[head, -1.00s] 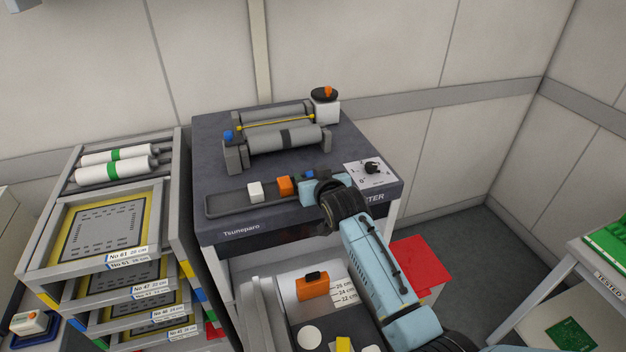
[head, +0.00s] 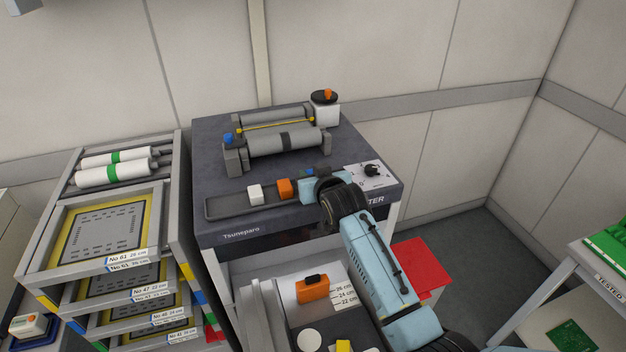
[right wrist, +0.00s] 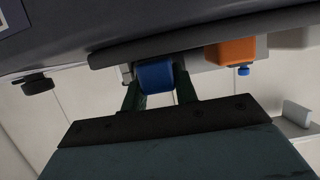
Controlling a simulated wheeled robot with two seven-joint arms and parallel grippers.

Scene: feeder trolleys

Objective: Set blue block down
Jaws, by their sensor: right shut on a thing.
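The blue block (right wrist: 156,77) sits between the two fingers of my right gripper (right wrist: 160,88) in the right wrist view. In the head view only a small bit of the blue block (head: 308,172) shows behind my right gripper (head: 315,176), which is shut on it. The block is at the right part of the long grey tray (head: 228,206) on the dark machine top. I cannot tell whether it touches the tray floor. My left gripper is not in view.
An orange block (head: 284,187) and a white block (head: 255,193) stand in the tray, left of my gripper. A dial panel (head: 371,174) is close on the right, and rollers (head: 285,140) lie behind. The tray's left end is free.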

